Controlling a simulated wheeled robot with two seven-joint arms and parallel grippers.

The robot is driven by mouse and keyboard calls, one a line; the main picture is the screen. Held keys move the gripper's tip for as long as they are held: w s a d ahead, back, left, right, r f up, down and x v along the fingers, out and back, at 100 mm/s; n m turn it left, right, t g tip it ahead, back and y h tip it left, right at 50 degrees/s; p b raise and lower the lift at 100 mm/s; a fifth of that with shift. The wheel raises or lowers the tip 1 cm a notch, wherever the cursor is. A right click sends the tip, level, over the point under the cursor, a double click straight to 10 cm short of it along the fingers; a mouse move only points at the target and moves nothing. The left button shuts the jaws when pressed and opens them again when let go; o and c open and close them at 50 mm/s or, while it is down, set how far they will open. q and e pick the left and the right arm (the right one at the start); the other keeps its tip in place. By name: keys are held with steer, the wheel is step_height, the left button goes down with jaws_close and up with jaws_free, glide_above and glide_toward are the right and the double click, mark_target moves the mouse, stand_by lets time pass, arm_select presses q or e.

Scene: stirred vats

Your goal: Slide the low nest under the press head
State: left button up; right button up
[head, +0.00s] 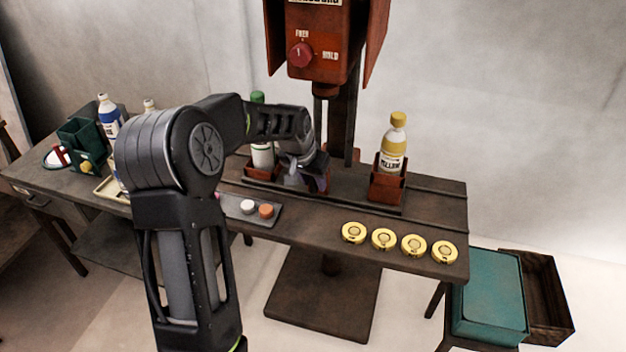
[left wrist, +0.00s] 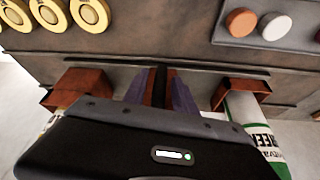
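The press head (head: 318,40) is a rust-red box above the bench, with a red knob between FREE and HOLD. A dark sliding carriage (head: 345,192) under it bears two rust-red nests. The right nest (head: 386,186) holds a yellow-capped bottle (head: 393,145); the left nest (head: 258,173) holds a green-capped bottle (head: 262,155), partly behind my arm. The left wrist view shows them mirrored, the yellow bottle's nest (left wrist: 78,88) left and the green bottle's (left wrist: 240,92) right. My left gripper (head: 312,184) is between them, its purple fingers (left wrist: 160,90) closed around a narrow dark upright piece.
Several yellow discs (head: 383,239) lie along the bench's front right. A small tray (head: 277,213) with white and orange caps lies left of them. A side table (head: 40,178) with bottles and a green caddy (head: 80,135) stands left. A teal-topped box (head: 490,292) stands right.

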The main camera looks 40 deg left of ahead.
arm_select(q)
jaws_close()
stand_by(1.2)
